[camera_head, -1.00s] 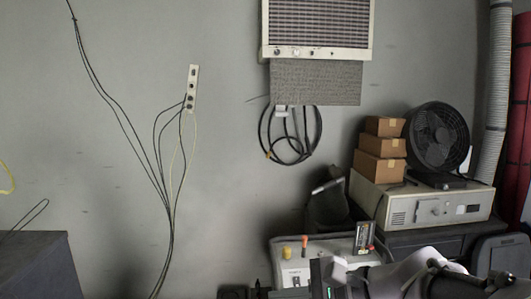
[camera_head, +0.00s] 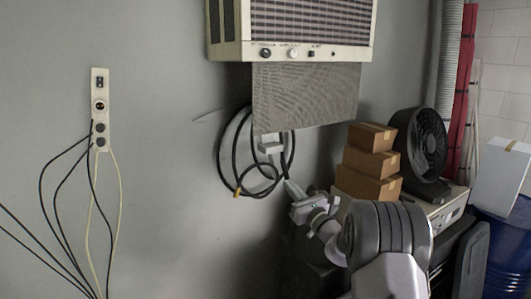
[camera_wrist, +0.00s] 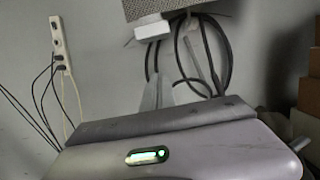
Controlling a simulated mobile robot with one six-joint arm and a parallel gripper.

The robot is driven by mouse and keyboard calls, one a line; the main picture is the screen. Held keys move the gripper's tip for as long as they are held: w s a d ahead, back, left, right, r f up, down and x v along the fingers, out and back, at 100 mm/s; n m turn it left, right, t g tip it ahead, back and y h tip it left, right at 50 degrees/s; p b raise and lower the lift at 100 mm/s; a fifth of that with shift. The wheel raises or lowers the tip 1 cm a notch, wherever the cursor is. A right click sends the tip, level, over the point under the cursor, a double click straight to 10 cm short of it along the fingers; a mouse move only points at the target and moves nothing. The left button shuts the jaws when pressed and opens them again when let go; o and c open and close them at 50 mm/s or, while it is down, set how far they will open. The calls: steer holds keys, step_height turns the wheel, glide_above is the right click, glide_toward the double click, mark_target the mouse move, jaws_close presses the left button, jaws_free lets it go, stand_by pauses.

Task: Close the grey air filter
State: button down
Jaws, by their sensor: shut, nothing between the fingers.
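The grey air filter (camera_head: 305,97) is a textured panel hanging below the cream wall air unit (camera_head: 300,51). In the head view it is tilted outward, with its lower edge hanging free. In the wrist view only a lower part of the filter (camera_wrist: 150,8) shows at the top edge. My gripper (camera_head: 291,187) is shut and empty, below the filter and apart from it, in front of the coiled black cable. Its fingers also show in the wrist view (camera_wrist: 157,92), pointing up toward the wall.
A black cable (camera_head: 222,165) hangs in loops from a white plug under the filter. A socket strip (camera_head: 99,110) with several cables is on the left wall.

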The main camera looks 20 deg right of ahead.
mark_target(270, 147)
steer(key=w+a+r+p, duration=0.1)
steer(key=w+r+p, duration=0.1)
steer(key=w+r, duration=0.4)
steer(key=shift+w+a+p, duration=0.3)
steer(key=shift+w+a, duration=0.1)
steer(key=shift+w, duration=0.7)
